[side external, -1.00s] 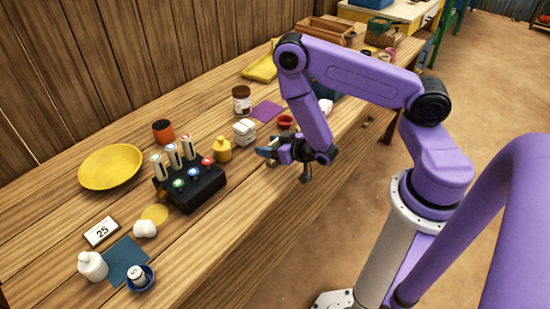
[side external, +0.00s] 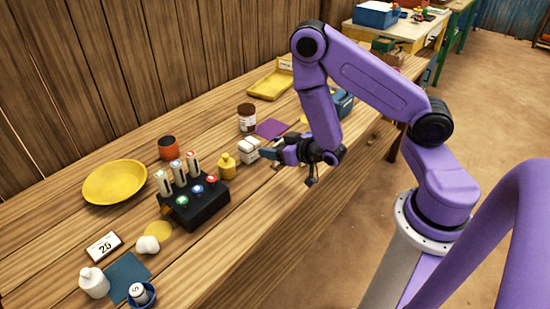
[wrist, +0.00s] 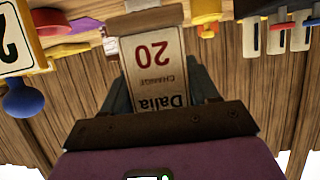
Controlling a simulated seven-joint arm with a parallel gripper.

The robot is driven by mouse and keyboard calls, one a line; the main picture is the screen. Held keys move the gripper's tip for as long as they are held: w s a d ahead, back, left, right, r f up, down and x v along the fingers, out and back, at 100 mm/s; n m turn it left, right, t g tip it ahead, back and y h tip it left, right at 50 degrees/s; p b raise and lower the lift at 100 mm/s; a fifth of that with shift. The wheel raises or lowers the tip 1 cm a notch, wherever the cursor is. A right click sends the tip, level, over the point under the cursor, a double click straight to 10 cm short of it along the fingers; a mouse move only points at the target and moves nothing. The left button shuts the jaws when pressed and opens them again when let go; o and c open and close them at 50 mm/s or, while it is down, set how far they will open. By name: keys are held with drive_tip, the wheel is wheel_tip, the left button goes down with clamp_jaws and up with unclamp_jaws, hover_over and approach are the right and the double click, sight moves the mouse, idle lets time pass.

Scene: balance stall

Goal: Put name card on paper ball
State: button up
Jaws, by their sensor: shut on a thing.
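My gripper (side external: 268,154) is over the table, close to a small white box (side external: 249,150) in the side view. In the wrist view my gripper (wrist: 160,92) is shut on a cream name card (wrist: 158,68), which sticks out between the fingers and reads upside down "Dalia", "CHANGE" and "20". The side view does not show this card clearly. The paper ball (side external: 147,244), white and crumpled, lies on the table at the lower left, well apart from my gripper. The paper ball cannot be made out in the wrist view.
A black rack (side external: 195,207) with upright markers and coloured buttons stands between my gripper and the ball. Nearby are a yellow bottle (side external: 226,166), a yellow plate (side external: 115,182), a numbered card (side external: 104,247), a white bottle (side external: 94,282) and a blue mat (side external: 127,275).

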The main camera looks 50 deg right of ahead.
drive_tip(key=shift+r, duration=1.95)
